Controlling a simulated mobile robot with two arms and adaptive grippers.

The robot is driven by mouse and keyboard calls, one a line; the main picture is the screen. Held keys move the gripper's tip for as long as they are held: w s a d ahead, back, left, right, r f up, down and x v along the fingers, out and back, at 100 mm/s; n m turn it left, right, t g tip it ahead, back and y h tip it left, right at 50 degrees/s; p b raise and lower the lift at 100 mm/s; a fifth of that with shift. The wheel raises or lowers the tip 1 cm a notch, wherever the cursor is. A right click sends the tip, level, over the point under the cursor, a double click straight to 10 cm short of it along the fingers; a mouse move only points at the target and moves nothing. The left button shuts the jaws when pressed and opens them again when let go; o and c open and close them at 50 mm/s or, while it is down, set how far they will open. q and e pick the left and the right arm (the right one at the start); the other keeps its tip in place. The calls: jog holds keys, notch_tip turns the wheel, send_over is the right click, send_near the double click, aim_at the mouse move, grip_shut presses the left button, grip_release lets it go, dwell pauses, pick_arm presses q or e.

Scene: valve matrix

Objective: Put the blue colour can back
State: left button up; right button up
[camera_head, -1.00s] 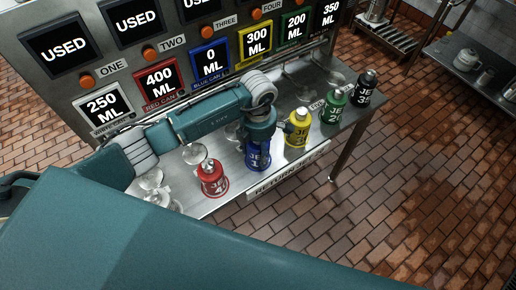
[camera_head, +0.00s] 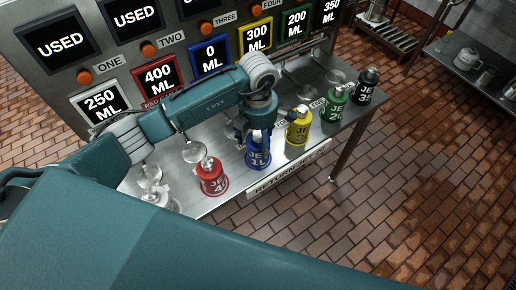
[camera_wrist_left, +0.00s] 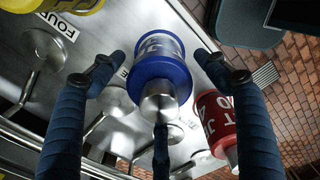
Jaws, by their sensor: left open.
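The blue can (camera_head: 258,157) stands upright on the steel table (camera_head: 222,208), between the red can (camera_head: 212,180) and the yellow can (camera_head: 298,128), near the front edge. My left gripper (camera_head: 245,132) is just behind the blue can, on the panel side, and partly hides the table there. In the left wrist view the fingers (camera_wrist_left: 160,82) are spread wide, with the blue can (camera_wrist_left: 160,60) ahead between them and visible gaps on both sides. The lower finger overlaps the can's silver top in that picture; contact cannot be told. My right gripper is not in view.
A green can (camera_head: 334,105) and a black can (camera_head: 367,86) stand farther right. The panel with number screens (camera_head: 210,60) rises behind. A "RETURN" strip (camera_head: 288,172) runs along the front edge.

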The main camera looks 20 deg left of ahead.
aim_at(258, 133)
pick_arm(q)
notch_tip(258, 133, up, 6)
jog(key=shift+r+b, duration=0.25)
jog(key=shift+b, duration=0.7)
jog(key=shift+r, duration=0.75)
